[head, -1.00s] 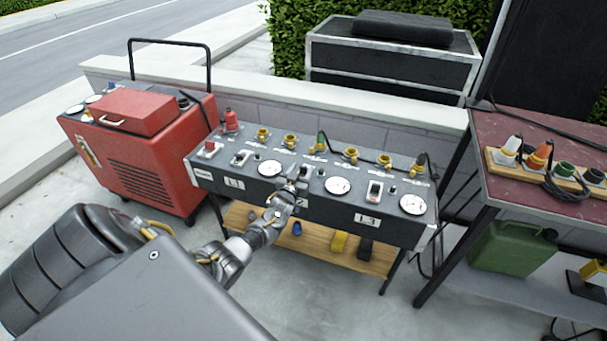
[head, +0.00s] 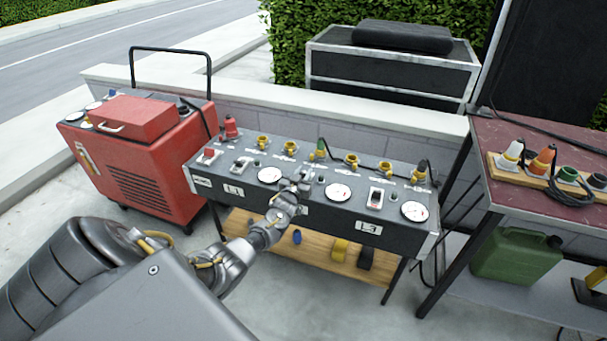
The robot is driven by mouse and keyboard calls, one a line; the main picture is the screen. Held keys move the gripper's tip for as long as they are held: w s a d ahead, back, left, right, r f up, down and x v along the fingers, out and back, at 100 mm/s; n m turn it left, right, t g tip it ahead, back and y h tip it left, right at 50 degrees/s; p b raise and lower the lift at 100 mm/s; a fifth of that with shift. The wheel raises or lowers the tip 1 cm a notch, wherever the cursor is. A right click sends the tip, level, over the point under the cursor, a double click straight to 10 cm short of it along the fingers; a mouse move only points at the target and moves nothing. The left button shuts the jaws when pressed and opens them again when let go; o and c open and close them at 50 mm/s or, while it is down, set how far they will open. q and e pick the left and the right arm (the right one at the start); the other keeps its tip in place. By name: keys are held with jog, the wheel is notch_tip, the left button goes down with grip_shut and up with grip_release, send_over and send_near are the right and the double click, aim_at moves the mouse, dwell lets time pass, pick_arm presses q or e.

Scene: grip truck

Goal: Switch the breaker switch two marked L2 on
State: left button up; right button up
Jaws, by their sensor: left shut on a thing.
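The dark grey distribution panel (head: 330,222) stands in the middle, with labels L1 (head: 233,190) and L3 (head: 369,228) on its front. A middle label (head: 304,210) is mostly covered by my arm. My left gripper (head: 301,183) is at the panel top above that label, between two round gauges, shut on breaker switch two. The gripper hides this switch, so its position cannot be told. Breaker switch one (head: 241,166) is left of my gripper and breaker switch three (head: 376,198) is right of it. My right gripper is not in view.
Yellow sockets (head: 352,161) and a black cable run along the panel's back. A red emergency-type knob (head: 231,127) is at its back left. A red machine (head: 140,150) stands left; a dark red table (head: 535,195) with plugs stands right. A wooden shelf (head: 270,237) lies below the panel.

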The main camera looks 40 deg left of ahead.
pick_arm(q)
jog(key=g+p, duration=0.1)
jog(key=p, duration=0.1)
jog(key=w+r+g+p, duration=0.1)
jog(key=p, duration=0.1)
jog(key=shift+a+h, duration=0.15)
jog(key=shift+h, duration=0.25)
jog(key=shift+w+a+f+g+h+p, duration=0.1)
jog(key=shift+w+f+g+h+p, duration=0.1)
jog(key=shift+g+p, duration=0.4)
jog(key=shift+w+a+f+g+h+p, duration=0.1)
jog(key=shift+f+g+p, duration=0.05)
jog(key=shift+g+p, duration=0.4)
jog(key=shift+w+f+g, duration=0.1)
jog(key=shift+f+g, duration=0.15)
jog(key=shift+g, duration=0.1)
jog(key=shift+f, duration=0.2)
jog(key=o, duration=1)
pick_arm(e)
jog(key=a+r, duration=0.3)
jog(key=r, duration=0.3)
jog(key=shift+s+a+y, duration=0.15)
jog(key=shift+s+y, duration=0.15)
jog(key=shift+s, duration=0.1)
